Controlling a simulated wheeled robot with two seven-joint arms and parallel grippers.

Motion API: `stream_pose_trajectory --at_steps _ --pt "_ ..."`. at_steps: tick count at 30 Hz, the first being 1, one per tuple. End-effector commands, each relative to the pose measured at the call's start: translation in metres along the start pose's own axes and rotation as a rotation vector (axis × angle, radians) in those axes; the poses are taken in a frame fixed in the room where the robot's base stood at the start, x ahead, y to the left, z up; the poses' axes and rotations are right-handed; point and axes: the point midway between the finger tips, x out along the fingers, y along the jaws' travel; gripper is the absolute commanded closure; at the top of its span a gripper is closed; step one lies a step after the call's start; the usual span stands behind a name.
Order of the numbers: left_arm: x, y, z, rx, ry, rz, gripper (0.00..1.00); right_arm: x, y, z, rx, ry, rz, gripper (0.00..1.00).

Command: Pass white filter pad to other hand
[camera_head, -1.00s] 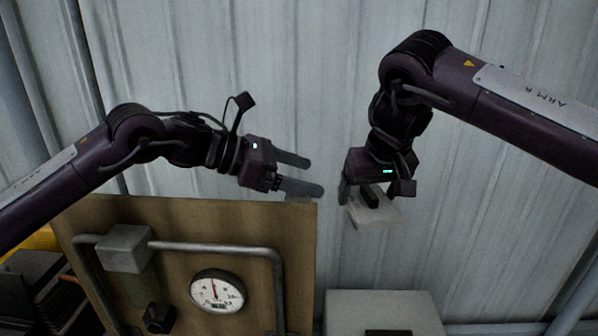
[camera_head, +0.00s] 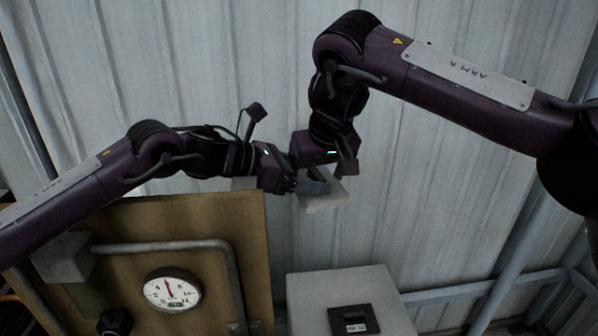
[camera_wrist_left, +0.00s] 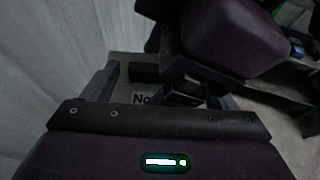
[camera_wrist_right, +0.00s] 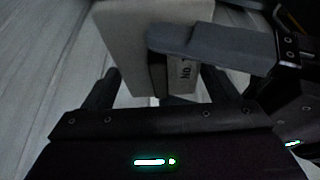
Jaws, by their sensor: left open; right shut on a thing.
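The white filter pad (camera_head: 326,199) is a pale block below my right gripper (camera_head: 328,172) in the head view. My right gripper is shut on it; in the right wrist view the pad (camera_wrist_right: 122,40) stretches out past the fingers, with lettering partly showing. My left gripper (camera_head: 312,187) is open, with its fingers beside the pad and close under the right gripper. One grey left finger crosses in front of the pad in the right wrist view. In the left wrist view the pad (camera_wrist_left: 126,98) lies between the open fingers, partly hidden by the right gripper. Contact cannot be told.
A tan board (camera_head: 210,215) with a pipe and a round gauge (camera_head: 172,290) stands below the left arm. A pale grey box (camera_head: 300,300) with a dark labelled fitting stands below the grippers. A corrugated wall (camera_head: 230,60) is behind.

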Motion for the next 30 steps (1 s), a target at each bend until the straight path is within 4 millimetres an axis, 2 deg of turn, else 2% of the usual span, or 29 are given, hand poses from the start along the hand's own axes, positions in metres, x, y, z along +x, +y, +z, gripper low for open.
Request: stream_pose_trajectory --at_steps 4,15,16,20,26,30 --pt "-0.0001 -0.0001 -0.0001 0.0 0.0 0.0 0.21 -0.0001 -0.0001 -0.0001 0.0 0.0 0.0 0.41" --pt "0.0002 -0.0018 0.0005 0.001 -0.001 -0.005 0.68 0.0 0.0007 -0.0007 0.001 0.002 0.001 0.41" --pt "0.0003 -0.0021 0.0007 0.001 -0.001 -0.006 0.68 0.0 0.0008 -0.0008 0.002 0.002 0.001 0.17" --pt "0.0001 -0.0016 0.0007 0.001 -0.001 -0.005 0.68 0.0001 0.0005 -0.0005 0.001 0.002 0.001 0.0" --pt "-0.0001 -0.0007 0.0007 0.0 -0.001 -0.002 0.68 -0.0001 -0.0008 0.0 -0.002 0.0 -0.001 0.0" --pt "-0.0001 -0.0002 0.0006 0.0 -0.001 0.0 0.68 -0.0077 -0.0013 -0.0009 -0.004 0.003 -0.001 0.0"
